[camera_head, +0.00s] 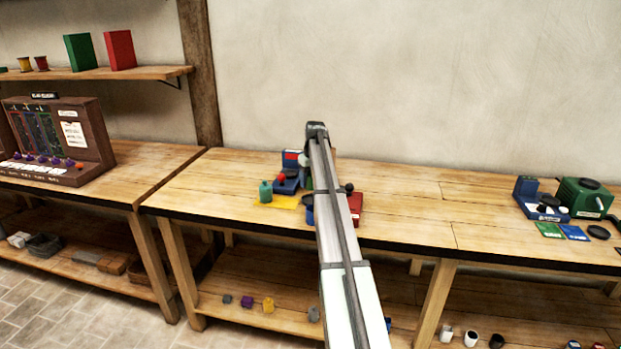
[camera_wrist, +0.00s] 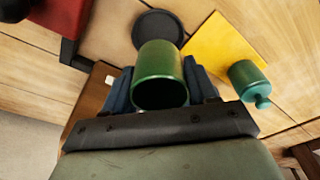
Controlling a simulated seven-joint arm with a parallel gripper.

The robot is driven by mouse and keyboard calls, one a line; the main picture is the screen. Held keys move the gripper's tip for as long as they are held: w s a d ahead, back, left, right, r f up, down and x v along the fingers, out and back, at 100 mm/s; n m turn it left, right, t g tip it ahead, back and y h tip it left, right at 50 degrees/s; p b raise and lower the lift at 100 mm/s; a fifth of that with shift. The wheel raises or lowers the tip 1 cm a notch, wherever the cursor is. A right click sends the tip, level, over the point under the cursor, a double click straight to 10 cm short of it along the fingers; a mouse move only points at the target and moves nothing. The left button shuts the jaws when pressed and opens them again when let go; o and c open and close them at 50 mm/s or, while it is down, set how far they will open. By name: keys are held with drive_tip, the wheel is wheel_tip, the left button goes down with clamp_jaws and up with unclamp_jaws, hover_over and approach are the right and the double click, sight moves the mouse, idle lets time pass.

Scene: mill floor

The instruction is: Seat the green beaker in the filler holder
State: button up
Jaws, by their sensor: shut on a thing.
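My gripper (camera_wrist: 162,92) shows in the wrist view, its blue fingers shut on the green beaker (camera_wrist: 160,72), one on each side. The beaker's open mouth faces the camera and its inside looks dark and empty. A flat black disc (camera_wrist: 158,27) lies just beyond the beaker, partly covered by it; I cannot tell whether they touch. I cannot tell for sure which part is the filler holder. In the head view my arm hides the gripper and beaker. A blue machine with a red part (camera_head: 289,172) stands at the back left of the arm.
A yellow mat (camera_wrist: 222,50) and a teal lidded jar (camera_wrist: 249,82) lie right of the beaker in the wrist view. A red block (camera_wrist: 66,16) is at upper left. In the head view a green machine (camera_head: 583,198) stands far right, with bare bench between.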

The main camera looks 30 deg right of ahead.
drive_tip(key=shift+f, duration=2.45)
drive_tip(key=shift+f, duration=0.4)
drive_tip(key=o, duration=0.8)
drive_tip(key=shift+o, duration=0.2)
drive_tip(key=shift+s+r, duration=0.3)
drive_tip(key=shift+r, duration=1.5)
drive_tip(key=shift+s+r, duration=0.25)
drive_tip(key=shift+r, duration=1.6)
drive_tip(key=shift+s+r, duration=0.3)
drive_tip(key=shift+r, duration=1.5)
